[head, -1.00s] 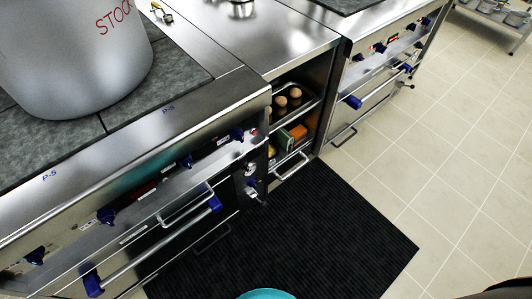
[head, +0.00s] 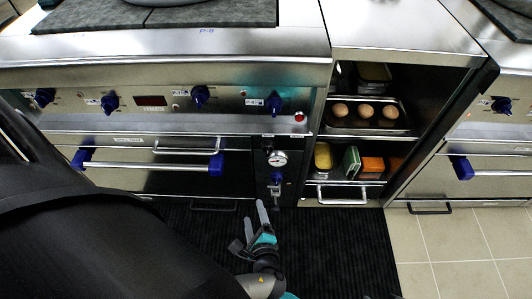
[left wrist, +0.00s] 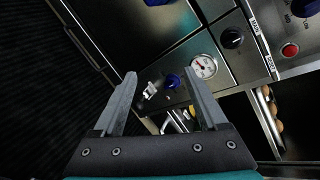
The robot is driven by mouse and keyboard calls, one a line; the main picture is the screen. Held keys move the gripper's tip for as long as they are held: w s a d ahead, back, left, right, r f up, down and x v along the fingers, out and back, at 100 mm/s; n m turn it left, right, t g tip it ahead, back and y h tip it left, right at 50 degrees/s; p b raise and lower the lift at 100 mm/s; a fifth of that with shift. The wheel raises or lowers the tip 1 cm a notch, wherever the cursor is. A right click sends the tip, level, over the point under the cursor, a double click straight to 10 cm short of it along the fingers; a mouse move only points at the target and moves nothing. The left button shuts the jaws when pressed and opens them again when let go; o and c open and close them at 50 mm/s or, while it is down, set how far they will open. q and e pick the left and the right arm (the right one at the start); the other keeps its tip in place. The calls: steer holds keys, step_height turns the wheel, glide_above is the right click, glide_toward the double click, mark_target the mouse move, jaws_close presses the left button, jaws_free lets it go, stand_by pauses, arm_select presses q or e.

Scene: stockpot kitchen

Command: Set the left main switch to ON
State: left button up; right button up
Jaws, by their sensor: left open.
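A dark round knob (left wrist: 232,38), which looks like the main switch, sits on the black panel in the left wrist view, beside a white label strip. I cannot read its setting. In the head view the same panel (head: 265,165) stands at the right end of the left stove, and the knob is too dark to make out. My left gripper (head: 256,217) is open and empty, low in front of this panel. In the left wrist view its two fingers (left wrist: 160,75) point toward the panel, with the knob up and to the right, apart from them.
A white gauge (head: 277,158) and a blue valve knob (head: 277,178) sit on the panel. The blue-ended oven handle (head: 150,166) sticks out at left. A black mat (head: 340,245) covers the floor.

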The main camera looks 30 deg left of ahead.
arm_select(q)
steer(key=w+d+r+m+t+y+b, duration=0.1)
steer(key=w+d+r+t+b, duration=0.2)
steer(key=w+r+t, duration=0.2)
steer(key=b, duration=0.2)
glide_toward(268, 149)
steer(key=w+a+f, duration=0.2)
steer(key=w, duration=0.1)
steer(key=shift+b+x, duration=0.6)
steer(key=shift+x, duration=2.1)
arm_select(e)
steer(key=w+a+r+t+y, duration=0.1)
steer(key=w+a+r+t, duration=0.2)
steer(key=r, duration=0.3)
steer(key=shift+t, duration=0.3)
arm_select(q)
steer(key=shift+r, duration=0.15)
steer(key=shift+c, duration=0.2)
arm_select(e)
steer(key=shift+r, duration=0.1)
arm_select(q)
steer(key=shift+d, duration=0.1)
jaws_close()
